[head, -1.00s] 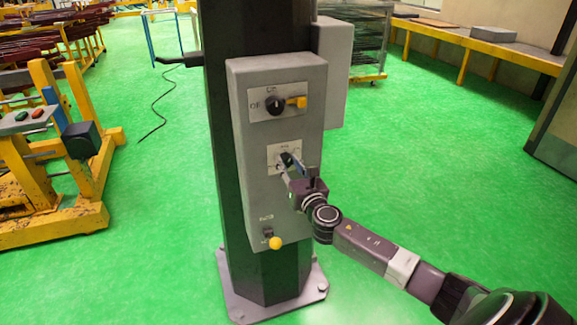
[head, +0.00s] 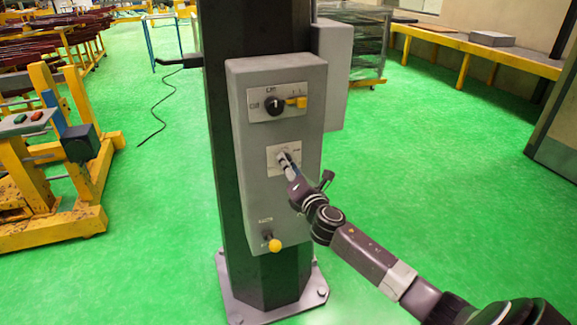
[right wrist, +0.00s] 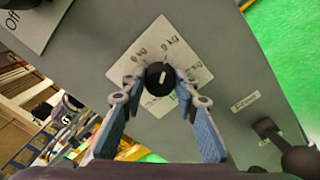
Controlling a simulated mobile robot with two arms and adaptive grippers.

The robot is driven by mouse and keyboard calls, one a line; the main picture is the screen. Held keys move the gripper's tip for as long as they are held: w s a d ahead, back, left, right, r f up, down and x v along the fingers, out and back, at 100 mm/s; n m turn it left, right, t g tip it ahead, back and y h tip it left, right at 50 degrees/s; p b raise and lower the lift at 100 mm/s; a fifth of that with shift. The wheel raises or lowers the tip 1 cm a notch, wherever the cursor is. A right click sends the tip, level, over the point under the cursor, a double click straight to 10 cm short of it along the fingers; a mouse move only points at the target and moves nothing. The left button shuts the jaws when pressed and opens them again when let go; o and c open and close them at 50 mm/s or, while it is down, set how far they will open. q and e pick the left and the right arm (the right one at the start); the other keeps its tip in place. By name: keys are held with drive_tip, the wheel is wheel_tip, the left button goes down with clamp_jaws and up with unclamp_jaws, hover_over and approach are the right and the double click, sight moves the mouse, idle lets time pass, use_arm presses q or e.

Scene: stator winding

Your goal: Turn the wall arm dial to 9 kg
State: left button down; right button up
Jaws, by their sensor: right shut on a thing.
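The dial (right wrist: 158,77) is a round black knob with a white pointer mark, set on a white label plate (right wrist: 120,72) with several kg markings. In the right wrist view the marking I read as 0 kg lies at upper left and one that looks like 9 kg above the knob; the others are partly hidden. My right gripper (right wrist: 157,86) has its two fingers on either side of the knob, shut on it. In the head view my right gripper (head: 286,162) covers most of the dial, and the plate (head: 271,158) shows beside it. My left gripper is not in view.
The dial sits on a grey control box (head: 250,190) on a dark column (head: 218,130). A yellow stand (head: 45,195) is at left.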

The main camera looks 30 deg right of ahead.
idle(0.4)
drive_tip(key=o, duration=1.1)
drive_tip(key=shift+o, duration=0.2)
drive_tip(key=v, duration=1.2)
